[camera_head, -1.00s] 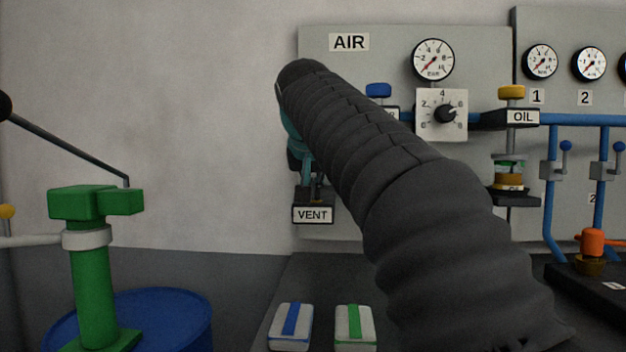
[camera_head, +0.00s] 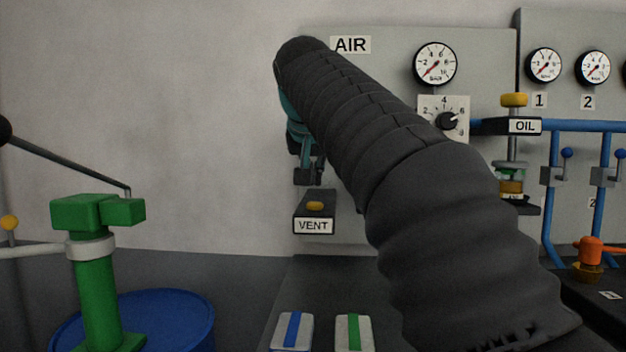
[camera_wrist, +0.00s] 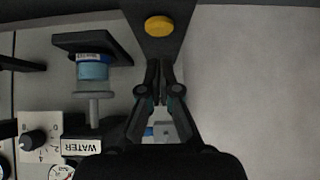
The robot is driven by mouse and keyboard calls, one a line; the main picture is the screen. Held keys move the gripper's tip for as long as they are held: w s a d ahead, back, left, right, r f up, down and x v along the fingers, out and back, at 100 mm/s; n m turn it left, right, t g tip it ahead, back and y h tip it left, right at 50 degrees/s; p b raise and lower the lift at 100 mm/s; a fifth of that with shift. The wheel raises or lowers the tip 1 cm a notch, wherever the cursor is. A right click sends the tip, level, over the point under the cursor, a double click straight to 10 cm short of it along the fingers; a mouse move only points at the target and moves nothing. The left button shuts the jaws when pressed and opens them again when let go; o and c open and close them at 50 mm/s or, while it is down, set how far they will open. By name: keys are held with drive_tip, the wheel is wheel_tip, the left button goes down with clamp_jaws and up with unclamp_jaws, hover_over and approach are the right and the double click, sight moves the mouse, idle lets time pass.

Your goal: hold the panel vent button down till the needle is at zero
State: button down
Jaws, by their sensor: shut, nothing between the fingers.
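A dial (camera_head: 446,120) sits below the gauge, with the OIL unit (camera_head: 525,126) to its right. A WATER unit (camera_wrist: 92,68) shows in the wrist view, left of my fingers. A green pump (camera_head: 96,270) stands at left. My arm hides part of the panel.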

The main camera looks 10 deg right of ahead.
drive_tip(key=v, duration=0.8)
drive_tip(key=shift+s+r, duration=0.25)
drive_tip(key=shift+a, duration=0.1)
